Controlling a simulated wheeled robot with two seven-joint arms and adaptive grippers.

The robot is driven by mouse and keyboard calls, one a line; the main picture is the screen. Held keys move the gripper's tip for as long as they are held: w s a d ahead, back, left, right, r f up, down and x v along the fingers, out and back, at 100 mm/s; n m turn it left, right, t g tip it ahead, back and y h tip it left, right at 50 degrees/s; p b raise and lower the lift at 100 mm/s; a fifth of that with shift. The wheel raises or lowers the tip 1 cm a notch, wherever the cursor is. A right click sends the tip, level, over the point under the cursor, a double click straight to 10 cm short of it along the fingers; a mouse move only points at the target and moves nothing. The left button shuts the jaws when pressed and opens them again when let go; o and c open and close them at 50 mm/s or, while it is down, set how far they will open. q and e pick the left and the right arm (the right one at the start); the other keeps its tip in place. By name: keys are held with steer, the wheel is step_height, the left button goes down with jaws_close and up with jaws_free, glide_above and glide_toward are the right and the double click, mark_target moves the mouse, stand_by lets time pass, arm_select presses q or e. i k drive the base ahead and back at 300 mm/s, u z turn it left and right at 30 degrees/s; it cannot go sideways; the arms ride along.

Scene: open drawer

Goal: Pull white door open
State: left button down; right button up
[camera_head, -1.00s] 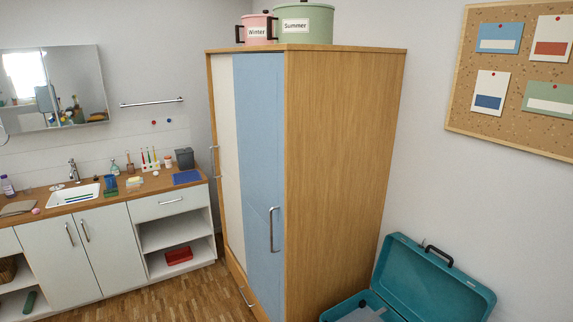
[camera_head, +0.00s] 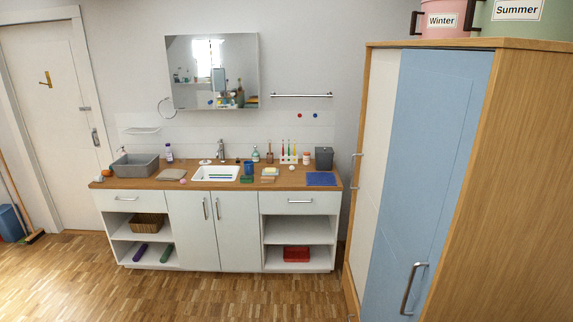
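A wooden wardrobe (camera_head: 510,180) stands at the right with a narrow-looking white door (camera_head: 381,120) and a blue door (camera_head: 430,160). Both look shut. The white door is seen at a steep angle, with a metal handle (camera_head: 354,172) at its left edge. The blue door has a long metal handle (camera_head: 412,287) low down. Neither of my grippers shows.
A white sink cabinet (camera_head: 192,230) with a wooden top stands against the back wall, its two doors shut. A broom (camera_head: 22,215) and blue bucket (camera_head: 10,222) stand at the left. The wooden floor (camera_head: 85,285) in front is clear.

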mark_target(386, 62)
steer(key=u, duration=0.7)
steer(key=i, duration=3.4)
steer(key=z, duration=0.85)
